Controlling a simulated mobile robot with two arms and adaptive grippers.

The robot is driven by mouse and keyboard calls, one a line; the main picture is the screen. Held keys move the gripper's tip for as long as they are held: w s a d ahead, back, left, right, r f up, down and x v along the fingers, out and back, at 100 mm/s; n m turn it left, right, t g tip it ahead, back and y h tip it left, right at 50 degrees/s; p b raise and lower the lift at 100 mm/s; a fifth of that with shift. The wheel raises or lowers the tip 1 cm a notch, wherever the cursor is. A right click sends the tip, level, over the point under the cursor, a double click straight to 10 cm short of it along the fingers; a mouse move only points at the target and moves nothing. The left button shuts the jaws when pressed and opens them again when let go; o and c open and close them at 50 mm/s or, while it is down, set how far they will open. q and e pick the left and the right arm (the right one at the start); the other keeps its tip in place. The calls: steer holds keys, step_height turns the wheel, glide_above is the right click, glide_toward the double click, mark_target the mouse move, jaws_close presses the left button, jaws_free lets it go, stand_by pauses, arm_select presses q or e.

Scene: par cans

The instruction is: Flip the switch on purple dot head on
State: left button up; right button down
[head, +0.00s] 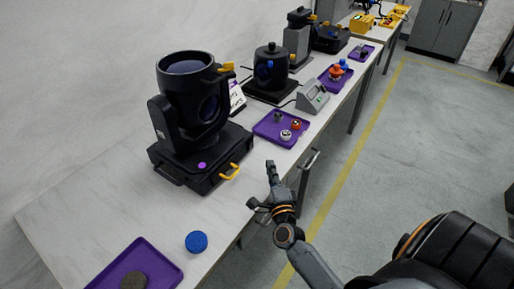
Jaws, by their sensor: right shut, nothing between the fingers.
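The purple dot head (184,135) is a large black moving-head light, upright on the bench at left of centre. A purple dot (202,165) is on the front of its base. A yellow handle-like part (231,172) sticks out at the base's right corner, and another yellow part is at its top right. I cannot make out which part is the switch. My right gripper (266,188) is shut and empty, just off the bench's front edge, to the right of the base and apart from it. My left gripper is not in view.
A blue ball-like object (196,242) and a purple tray (163,262) lie on the near bench. A purple tray (267,135) with small parts, a grey sloped box (312,98) and other black fixtures stand farther along.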

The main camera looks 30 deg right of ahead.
mark_target(251, 145)
steer(key=x, duration=0.6)
steer(key=shift+w+a+r+p, duration=0.1)
steer(key=shift+w+a+p, duration=0.2)
steer(key=shift+w, duration=0.25)
steer(key=shift+w+a+r+p, duration=0.15)
steer(key=shift+w+a, duration=0.15)
steer(key=shift+w, duration=0.2)
steer(key=shift+w+a, duration=0.3)
steer(key=shift+w, duration=0.15)
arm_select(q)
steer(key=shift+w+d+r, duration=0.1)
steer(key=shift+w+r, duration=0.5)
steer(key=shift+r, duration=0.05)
arm_select(e)
steer(key=shift+w+r+p, duration=0.3)
steer(key=shift+r+p, duration=0.15)
steer(key=shift+p, duration=0.75)
steer(key=shift+a+f+n, duration=0.1)
steer(key=shift+f+n, duration=0.2)
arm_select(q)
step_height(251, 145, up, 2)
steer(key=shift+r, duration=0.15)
